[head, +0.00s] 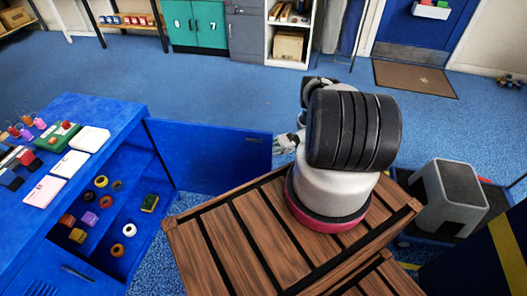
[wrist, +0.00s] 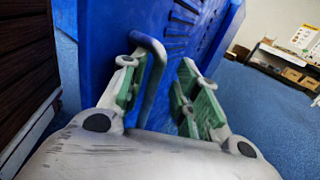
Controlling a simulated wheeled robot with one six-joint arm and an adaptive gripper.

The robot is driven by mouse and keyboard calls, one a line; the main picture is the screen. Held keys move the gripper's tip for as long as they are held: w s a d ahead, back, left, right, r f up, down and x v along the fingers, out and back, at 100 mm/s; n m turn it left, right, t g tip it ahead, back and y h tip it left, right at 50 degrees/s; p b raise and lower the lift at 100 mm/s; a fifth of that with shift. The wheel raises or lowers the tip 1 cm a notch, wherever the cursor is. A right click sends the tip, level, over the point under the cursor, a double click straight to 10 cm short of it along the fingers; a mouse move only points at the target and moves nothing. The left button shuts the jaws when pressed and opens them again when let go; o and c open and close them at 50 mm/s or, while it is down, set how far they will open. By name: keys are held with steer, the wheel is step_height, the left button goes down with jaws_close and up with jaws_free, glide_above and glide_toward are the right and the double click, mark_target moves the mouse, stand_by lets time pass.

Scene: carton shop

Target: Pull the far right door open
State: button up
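The blue door (head: 208,155) stands swung wide open from the right end of the blue cabinet (head: 120,112), whose shelves show. In the wrist view the door's vented blue face (wrist: 190,40) fills the upper middle. Its grey bar handle (wrist: 158,70) rises between the fingers of my gripper (wrist: 163,90), closer to the left finger. The fingers are apart, with a gap to the right of the handle. In the head view my gripper (head: 287,144) is at the door's free edge, partly hidden by my arm.
Several rings and small blocks lie on the cabinet shelves (head: 118,240). Cards and small items lie on its top. A grey step stool (head: 452,195) stands at right. Open blue floor (head: 225,85) lies beyond the door, with green lockers (head: 194,25) at the back.

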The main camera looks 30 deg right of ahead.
steer(key=s+d, duration=0.1)
steer(key=d, duration=0.6)
steer(key=shift+d, duration=0.2)
stand_by(0.4)
